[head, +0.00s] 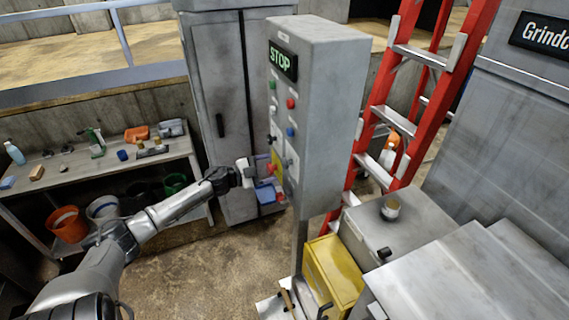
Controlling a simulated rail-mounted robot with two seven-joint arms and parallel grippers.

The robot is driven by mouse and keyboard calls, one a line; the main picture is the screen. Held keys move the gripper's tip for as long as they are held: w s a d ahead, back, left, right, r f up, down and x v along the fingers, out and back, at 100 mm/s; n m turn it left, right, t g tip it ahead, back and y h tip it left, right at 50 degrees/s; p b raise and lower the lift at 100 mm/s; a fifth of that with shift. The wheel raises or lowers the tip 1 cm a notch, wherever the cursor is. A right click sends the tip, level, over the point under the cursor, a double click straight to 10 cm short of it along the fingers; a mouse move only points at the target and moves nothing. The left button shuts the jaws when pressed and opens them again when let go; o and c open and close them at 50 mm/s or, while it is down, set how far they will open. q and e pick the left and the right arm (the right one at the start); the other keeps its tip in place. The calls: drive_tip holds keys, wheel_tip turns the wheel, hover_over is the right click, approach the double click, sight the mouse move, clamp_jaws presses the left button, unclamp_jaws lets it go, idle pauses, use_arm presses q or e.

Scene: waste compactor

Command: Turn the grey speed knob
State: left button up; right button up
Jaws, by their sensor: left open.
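The grey control box (335,110) stands on a post in the middle of the head view, its button face turned left. I cannot pick out the grey speed knob with certainty; the controls are small and partly hidden. My left gripper (262,171) is open in front of the lower part of the face. I cannot tell whether it touches anything. My right gripper is out of view.
A tall grey cabinet (220,100) stands behind the box, a red ladder (400,110) to its right. A yellow box (333,272) sits low by the post. A cluttered bench (90,170) is at left. Grey machine housings (450,270) fill the lower right.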

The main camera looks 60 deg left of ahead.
sight(283, 164)
use_arm(q)
drive_tip(key=w, duration=0.4)
drive_tip(key=shift+w+d+p, duration=0.3)
drive_tip(key=shift+w+d, duration=0.25)
drive_tip(key=shift+w, duration=0.55)
drive_tip(key=c, duration=0.9)
